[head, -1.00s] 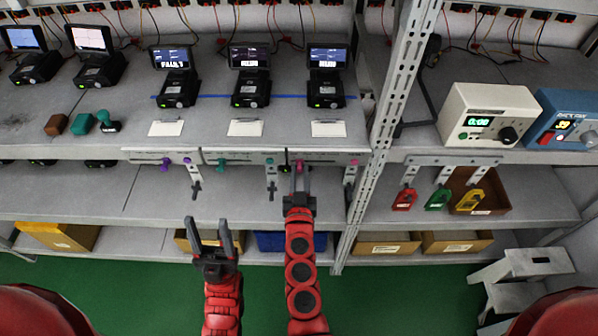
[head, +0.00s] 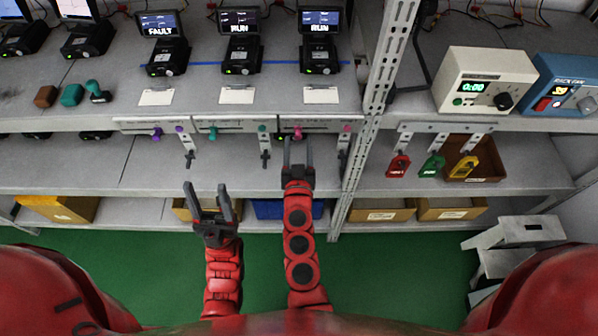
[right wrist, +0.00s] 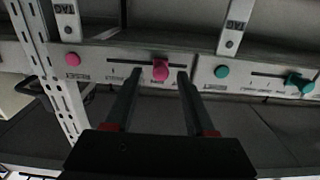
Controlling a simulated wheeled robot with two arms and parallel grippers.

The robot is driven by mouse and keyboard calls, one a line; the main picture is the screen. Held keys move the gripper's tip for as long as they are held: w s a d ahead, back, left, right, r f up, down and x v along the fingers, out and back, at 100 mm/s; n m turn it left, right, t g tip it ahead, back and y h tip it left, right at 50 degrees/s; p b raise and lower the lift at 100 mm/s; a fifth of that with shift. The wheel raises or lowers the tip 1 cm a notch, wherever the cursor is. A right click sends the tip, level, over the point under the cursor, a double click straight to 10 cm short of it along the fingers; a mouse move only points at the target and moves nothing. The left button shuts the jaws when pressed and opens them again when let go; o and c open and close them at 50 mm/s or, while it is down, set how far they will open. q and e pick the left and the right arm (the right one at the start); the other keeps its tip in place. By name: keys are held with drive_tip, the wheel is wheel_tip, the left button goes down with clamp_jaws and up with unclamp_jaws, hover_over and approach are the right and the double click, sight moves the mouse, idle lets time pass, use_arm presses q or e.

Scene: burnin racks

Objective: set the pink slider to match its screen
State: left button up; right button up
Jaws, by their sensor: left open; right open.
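The pink slider knob (head: 298,131) sits on the shelf-edge panel under the right-hand device. In the right wrist view the knob (right wrist: 160,69) is right of the middle of its short dark slot, with small marks below that I cannot read. Its screen (head: 320,20) shows RUN in white on dark blue. My right gripper (head: 297,144) is open just in front of the knob. In the right wrist view its fingertips (right wrist: 158,75) stand either side of the knob with gaps; I see no contact. My left gripper (head: 206,187) is open and empty, lower left, away from the panel.
A round pink button (head: 347,128) is on the same panel. A teal slider knob (head: 213,133) and a purple slider knob (head: 157,134) are on the panels to the left. A perforated rack post (head: 381,85) stands just right. Red, green and yellow tags (head: 432,166) hang beyond it.

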drive_tip(key=s+p, duration=0.3)
drive_tip(key=s, duration=1.3)
drive_tip(key=shift+d+p, duration=0.25)
drive_tip(key=shift+p, duration=0.05)
drive_tip(key=shift+w+d, duration=0.1)
